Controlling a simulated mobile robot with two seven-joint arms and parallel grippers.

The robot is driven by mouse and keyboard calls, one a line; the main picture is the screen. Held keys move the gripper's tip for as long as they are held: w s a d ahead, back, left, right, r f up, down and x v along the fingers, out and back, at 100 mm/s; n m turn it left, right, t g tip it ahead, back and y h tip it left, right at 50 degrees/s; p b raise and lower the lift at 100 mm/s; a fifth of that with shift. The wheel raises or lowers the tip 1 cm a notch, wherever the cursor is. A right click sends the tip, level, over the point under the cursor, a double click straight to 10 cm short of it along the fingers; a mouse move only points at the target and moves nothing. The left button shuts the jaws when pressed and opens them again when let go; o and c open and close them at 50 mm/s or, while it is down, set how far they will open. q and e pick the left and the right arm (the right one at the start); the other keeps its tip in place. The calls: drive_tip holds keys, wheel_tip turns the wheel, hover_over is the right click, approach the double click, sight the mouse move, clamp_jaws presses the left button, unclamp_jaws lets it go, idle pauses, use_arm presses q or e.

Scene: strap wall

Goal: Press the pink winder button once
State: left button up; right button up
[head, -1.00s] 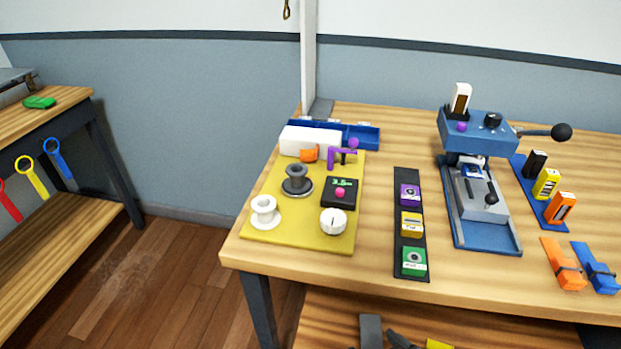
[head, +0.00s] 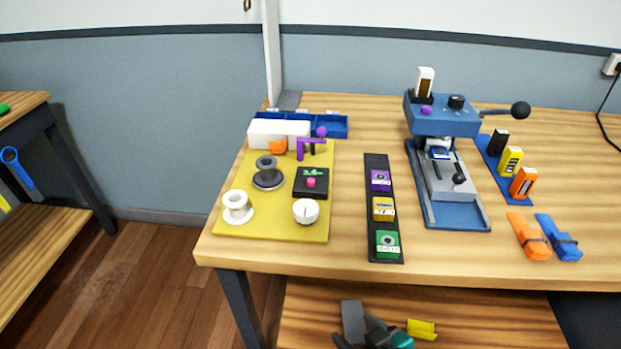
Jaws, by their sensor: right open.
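The pink winder button (head: 311,183) is a small round knob on a black box (head: 311,194) with a green digital readout. The box sits on the yellow board (head: 272,231) at the left of the bench top. A grey spool (head: 267,172) on a dark disc stands left of it, and a white dial (head: 306,211) is in front of it. Nothing covers the button. My left gripper is not in view.
A white spool (head: 237,207) is on the board's front left, with a purple bracket (head: 310,147) behind the box. A black strip (head: 384,213) with coloured blocks and a blue press (head: 442,115) stand to the right. Bare bench top (head: 345,220) lies between board and strip.

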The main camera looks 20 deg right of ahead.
clamp_jaws()
idle(0.4)
idle(1.0)
